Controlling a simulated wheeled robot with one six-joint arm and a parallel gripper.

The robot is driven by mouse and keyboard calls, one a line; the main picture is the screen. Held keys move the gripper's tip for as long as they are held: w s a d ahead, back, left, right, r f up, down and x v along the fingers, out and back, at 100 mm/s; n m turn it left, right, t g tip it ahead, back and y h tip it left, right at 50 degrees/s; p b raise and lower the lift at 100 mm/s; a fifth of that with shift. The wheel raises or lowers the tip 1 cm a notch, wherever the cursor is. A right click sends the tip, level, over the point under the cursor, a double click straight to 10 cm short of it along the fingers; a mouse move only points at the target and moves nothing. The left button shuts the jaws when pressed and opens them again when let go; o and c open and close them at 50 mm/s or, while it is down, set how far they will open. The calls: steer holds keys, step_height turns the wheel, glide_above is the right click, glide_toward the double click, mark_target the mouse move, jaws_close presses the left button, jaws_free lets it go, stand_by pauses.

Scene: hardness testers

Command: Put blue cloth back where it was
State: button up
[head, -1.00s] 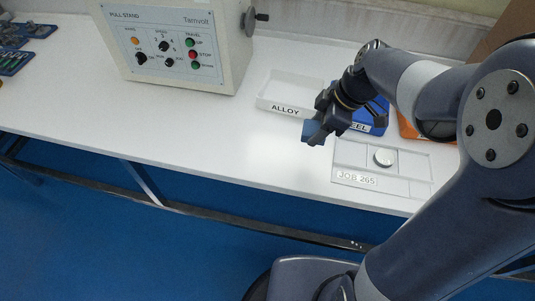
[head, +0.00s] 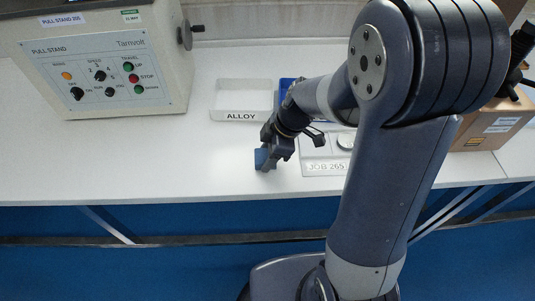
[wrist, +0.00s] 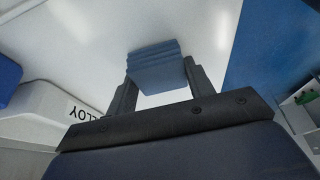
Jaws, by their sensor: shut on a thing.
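The blue cloth (wrist: 157,68) is a folded, layered pad held between the two fingers of my gripper (wrist: 158,92) in the wrist view. In the head view the cloth (head: 261,158) shows as a small blue patch at the tip of my gripper (head: 266,160). My gripper is shut on it, over the white bench (head: 150,165), in front of the ALLOY tray and left of the JOB 265 tray. I cannot tell whether the cloth touches the bench.
The white ALLOY tray (head: 240,115) stands behind my gripper. The JOB 265 tray (head: 322,168), with a round metal disc (head: 346,141), is partly behind my arm. The pull stand (head: 110,65) is at the left. A cardboard box (head: 492,124) is at the right. Bench left of my gripper is clear.

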steer(key=shift+f, duration=0.15)
steer(key=shift+f+b, duration=0.25)
steer(key=shift+b, duration=0.05)
steer(key=o, duration=0.9)
steer(key=shift+r, duration=0.1)
steer(key=shift+o, duration=0.2)
steer(key=shift+d+r+p, duration=0.15)
steer(key=shift+r+p, duration=0.25)
steer(key=shift+r, duration=0.1)
steer(key=v, duration=1.1)
steer(key=shift+r+p, duration=0.15)
steer(key=shift+p, duration=0.25)
steer(key=shift+d, duration=0.1)
